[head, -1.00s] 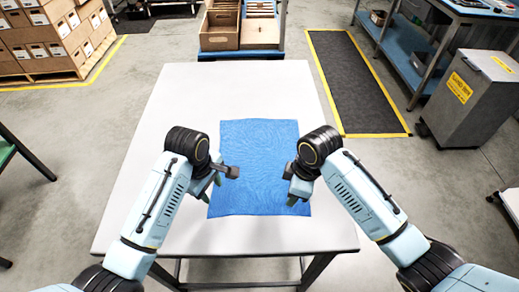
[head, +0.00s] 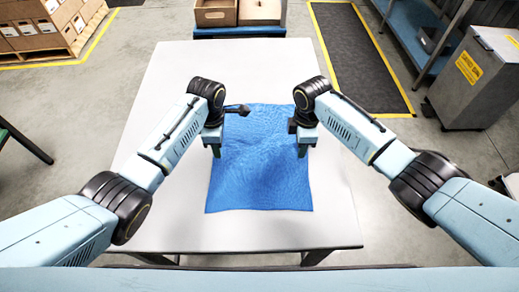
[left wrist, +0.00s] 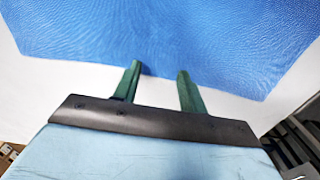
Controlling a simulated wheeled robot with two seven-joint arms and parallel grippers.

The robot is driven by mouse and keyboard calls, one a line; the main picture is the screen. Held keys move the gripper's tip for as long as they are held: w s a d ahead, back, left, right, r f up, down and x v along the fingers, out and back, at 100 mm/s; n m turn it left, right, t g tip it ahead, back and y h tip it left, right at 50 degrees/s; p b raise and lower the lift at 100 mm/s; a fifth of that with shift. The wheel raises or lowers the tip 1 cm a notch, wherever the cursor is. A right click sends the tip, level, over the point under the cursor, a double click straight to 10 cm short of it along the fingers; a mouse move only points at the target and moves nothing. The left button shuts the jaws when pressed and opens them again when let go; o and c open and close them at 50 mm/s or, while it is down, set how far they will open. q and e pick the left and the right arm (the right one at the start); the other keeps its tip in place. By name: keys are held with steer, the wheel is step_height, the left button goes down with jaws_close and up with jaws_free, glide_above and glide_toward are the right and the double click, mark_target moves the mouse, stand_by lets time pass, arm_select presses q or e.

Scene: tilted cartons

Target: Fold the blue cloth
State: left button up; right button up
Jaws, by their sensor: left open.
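The blue cloth (head: 258,175) lies spread on the white table, with soft ripples across its middle. My left gripper (head: 216,152) is at the cloth's left edge, towards its far half. In the left wrist view its two green fingers (left wrist: 160,72) stand apart with nothing between them, their tips by the edge of the cloth (left wrist: 160,30). My right gripper (head: 303,150) is at the cloth's right edge, about level with the left one. Its finger gap is not clear, and I cannot tell whether it touches the cloth. The far corners are partly behind my wrists.
The white table (head: 180,225) is bare around the cloth. Cardboard boxes (head: 216,12) stand beyond its far edge. A grey bin (head: 475,85) and a black floor mat (head: 360,60) are to the right. Stacked cartons (head: 40,30) are at far left.

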arm_select(q)
steer(key=shift+f, duration=0.35)
arm_select(e)
steer(key=shift+f, duration=0.35)
arm_select(q)
steer(key=shift+f, duration=0.2)
arm_select(e)
steer(key=shift+f, duration=0.2)
steer(key=shift+c, duration=0.2)
arm_select(q)
jaws_close()
arm_select(e)
jaws_close()
arm_select(q)
steer(key=shift+r, duration=0.15)
arm_select(e)
steer(key=shift+r, duration=0.15)
